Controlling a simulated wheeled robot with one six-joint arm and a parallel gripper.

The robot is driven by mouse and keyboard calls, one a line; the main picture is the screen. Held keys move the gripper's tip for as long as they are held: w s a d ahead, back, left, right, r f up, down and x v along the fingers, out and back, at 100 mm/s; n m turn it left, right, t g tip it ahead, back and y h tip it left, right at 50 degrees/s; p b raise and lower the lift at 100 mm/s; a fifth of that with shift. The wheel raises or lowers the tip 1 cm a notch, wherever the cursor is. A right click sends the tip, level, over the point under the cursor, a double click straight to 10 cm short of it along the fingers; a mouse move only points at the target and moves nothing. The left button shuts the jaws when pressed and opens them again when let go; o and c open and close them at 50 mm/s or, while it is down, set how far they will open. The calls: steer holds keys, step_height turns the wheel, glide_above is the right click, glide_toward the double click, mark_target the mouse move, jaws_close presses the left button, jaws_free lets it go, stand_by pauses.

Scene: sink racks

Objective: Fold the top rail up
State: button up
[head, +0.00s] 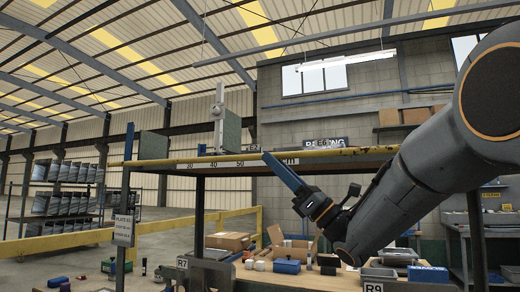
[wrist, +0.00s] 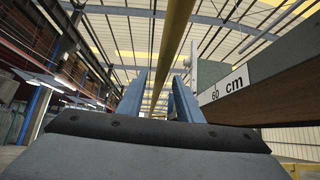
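The top rail (head: 225,158) is a long yellow bar along the front top edge of the rack shelf, lying about level in the head view. It also shows in the wrist view as a yellow bar (wrist: 173,40) running from the top down into the gap between my fingers. My gripper (head: 267,157) has long blue fingers pointing up and left, with the tips at the rail. In the wrist view my gripper (wrist: 159,78) is open, with a finger on each side of the rail and gaps visible. How deep the rail sits between the fingers is unclear.
A shelf edge with a centimetre scale (head: 230,164) runs below the rail; its "60 cm" label (wrist: 230,87) is close to my right finger in the wrist view. Upright plates (head: 154,144) stand on the shelf. A lower bench holds boxes (head: 228,241) and blue bins (head: 287,266).

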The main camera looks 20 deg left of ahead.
steer(key=p+x, duration=0.2)
steer(key=x, duration=0.5)
steer(key=shift+f, duration=0.1)
jaws_close()
steer(key=shift+t, duration=0.3)
